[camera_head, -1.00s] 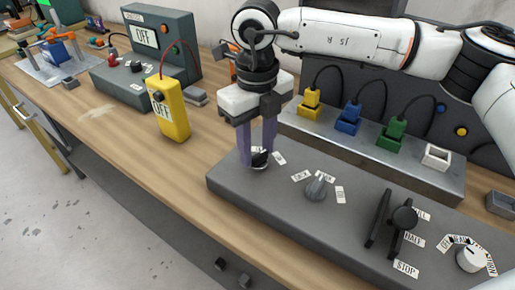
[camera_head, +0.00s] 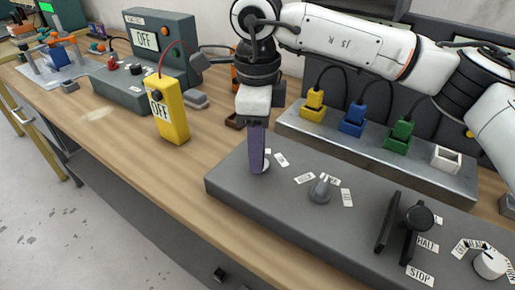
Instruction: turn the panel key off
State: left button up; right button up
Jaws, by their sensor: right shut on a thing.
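My right gripper (camera_head: 257,168) comes down onto the left end of the grey sloped control panel (camera_head: 232,180). Its purple fingers are seen edge-on, one in front of the other, and are shut on the panel key. The fingers hide the key itself. Part of its pale round base (camera_head: 265,167) shows beside the fingertips, with small white labels to its right. The key's angle and the label words cannot be read. My left gripper is not in view.
A grey knob (camera_head: 320,190), a black lever (camera_head: 408,225) and a white dial (camera_head: 489,264) stand right of the key. Behind are yellow, blue and green plugs (camera_head: 403,135) on a metal strip. A yellow meter (camera_head: 167,110) reading OFF stands on the wooden bench, left.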

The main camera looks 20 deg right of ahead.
jog(key=shift+r+n, duration=0.1)
jog(key=shift+n, duration=0.2)
jog(key=o, duration=1)
jog(key=shift+o, duration=0.2)
notch_tip(320, 180, up, 10)
jog(key=shift+r, duration=0.15)
